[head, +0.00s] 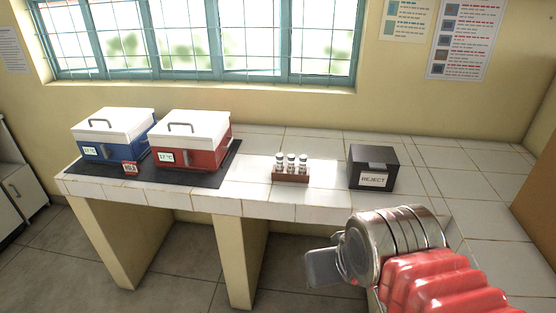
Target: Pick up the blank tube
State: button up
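Three small capped tubes (291,161) stand upright side by side in a brown rack (290,178) near the front edge of the tiled counter. Their caps look pale. Their labels are too small to read, so I cannot tell which tube is the blank one. My gripper (320,267) is at the lower right, in front of the counter and apart from the rack. It points left. Its fingers show as one grey shape, so I cannot tell whether it is open.
A black box marked REJECT (373,168) stands right of the rack. A blue cooler (112,153) and a red cooler (205,157), both with white lids, sit on a dark mat (215,174) at the left. A small red tag (130,168) stands before them. Counter right of the box is clear.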

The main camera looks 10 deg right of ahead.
aim_at(291, 158)
jog(key=u, duration=0.4)
jog(key=i, duration=1.45)
jog(key=u, duration=0.2)
